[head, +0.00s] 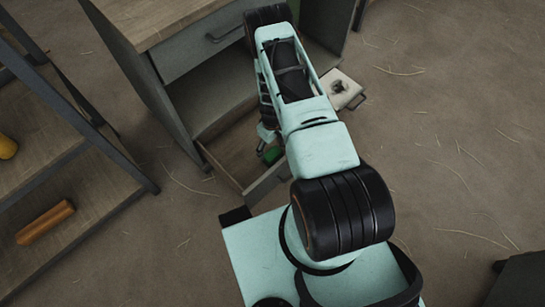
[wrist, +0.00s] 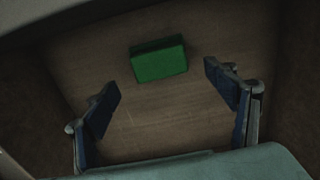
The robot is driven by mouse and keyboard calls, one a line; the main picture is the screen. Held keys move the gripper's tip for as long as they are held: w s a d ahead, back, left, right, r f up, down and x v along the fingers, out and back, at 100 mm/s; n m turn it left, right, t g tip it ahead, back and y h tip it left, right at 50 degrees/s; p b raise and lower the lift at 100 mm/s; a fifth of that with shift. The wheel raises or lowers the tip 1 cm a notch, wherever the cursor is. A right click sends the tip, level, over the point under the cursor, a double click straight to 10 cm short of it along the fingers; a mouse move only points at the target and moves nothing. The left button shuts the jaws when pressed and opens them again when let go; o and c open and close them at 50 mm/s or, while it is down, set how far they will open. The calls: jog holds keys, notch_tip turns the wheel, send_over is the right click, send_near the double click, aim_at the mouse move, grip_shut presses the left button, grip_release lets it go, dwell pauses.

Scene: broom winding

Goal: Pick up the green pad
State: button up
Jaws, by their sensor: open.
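The green pad (wrist: 158,62) is a small rectangular block lying on the wooden floor of an open drawer (wrist: 205,130). In the wrist view it lies beyond my gripper (wrist: 165,95), centred between the two fingers, and nothing touches it. My gripper is open and empty, with its blue-padded fingers spread wide inside the drawer. In the head view the green pad (head: 272,155) shows as a small patch in the open lower drawer (head: 268,185), partly hidden by my arm. The fingers are mostly hidden there by my arm.
The drawer belongs to a grey cabinet with a wooden top (head: 160,15); its walls stand close around my gripper. A shelf (head: 50,150) at the left holds an orange-brown object (head: 45,222) and a yellow one (head: 7,147).

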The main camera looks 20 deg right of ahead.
aim_at(272, 153)
notch_tip(272, 153, down, 6)
jog(key=b, duration=0.2)
jog(key=shift+f+b, duration=0.15)
jog(key=shift+b, duration=0.15)
jog(key=shift+c, duration=0.4)
jog(key=c, duration=1.2)
notch_tip(272, 153, up, 10)
jog(key=p, duration=0.3)
jog(key=shift+p, duration=0.4)
